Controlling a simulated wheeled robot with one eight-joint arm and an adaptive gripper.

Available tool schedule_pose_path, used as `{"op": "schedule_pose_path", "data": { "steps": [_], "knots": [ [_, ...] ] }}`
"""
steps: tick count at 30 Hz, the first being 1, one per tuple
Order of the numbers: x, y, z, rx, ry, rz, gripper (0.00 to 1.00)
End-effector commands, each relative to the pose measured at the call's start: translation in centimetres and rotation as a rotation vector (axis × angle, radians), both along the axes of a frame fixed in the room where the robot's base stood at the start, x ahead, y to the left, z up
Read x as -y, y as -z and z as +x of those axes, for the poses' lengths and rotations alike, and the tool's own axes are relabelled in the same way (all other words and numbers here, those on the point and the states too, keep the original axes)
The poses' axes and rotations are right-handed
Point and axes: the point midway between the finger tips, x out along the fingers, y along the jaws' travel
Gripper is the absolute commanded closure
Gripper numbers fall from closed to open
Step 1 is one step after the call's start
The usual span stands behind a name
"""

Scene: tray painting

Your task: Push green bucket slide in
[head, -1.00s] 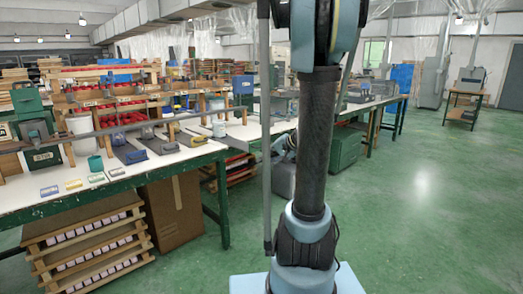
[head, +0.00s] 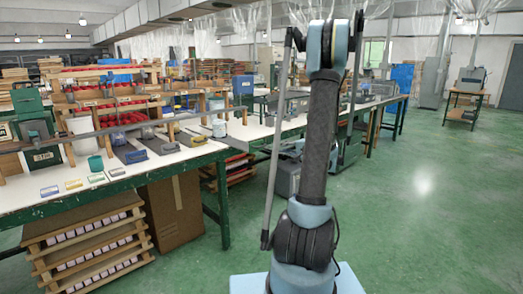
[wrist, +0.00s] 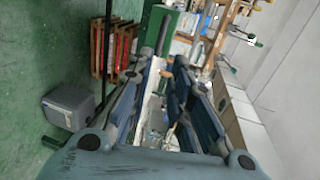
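A small green bucket (head: 95,163) stands upright on the white worktop of the left bench, near its front edge, in the head view. Dark flat slides (head: 130,152) lie to its right, under a long rail. I cannot tell which slide belongs to the green bucket or how far in it sits. My gripper (wrist: 160,92) shows in the wrist view with its two fingers apart and nothing held between them. It is away from the bucket, and the head view does not show it. The bucket cannot be made out in the wrist view.
Coloured cards, including a blue one (head: 50,190) and a yellow one (head: 73,184), lie along the bench's front edge. A white bucket (head: 82,134) stands behind. A cardboard box (head: 172,207) and a wooden rack (head: 85,250) are below. Green floor to the right is open.

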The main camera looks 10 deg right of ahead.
Motion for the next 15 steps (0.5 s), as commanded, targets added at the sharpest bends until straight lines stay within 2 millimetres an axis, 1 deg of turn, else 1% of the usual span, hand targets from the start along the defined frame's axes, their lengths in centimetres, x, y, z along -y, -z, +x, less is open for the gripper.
{"op": "schedule_pose_path", "data": {
  "steps": [5, 15],
  "knots": [
    [-1.6, 0.5, 2.0, 0.000, -0.004, 0.000, 0.81],
    [-5.1, 1.9, 6.8, 0.000, -0.003, -0.002, 0.81]
  ]
}}
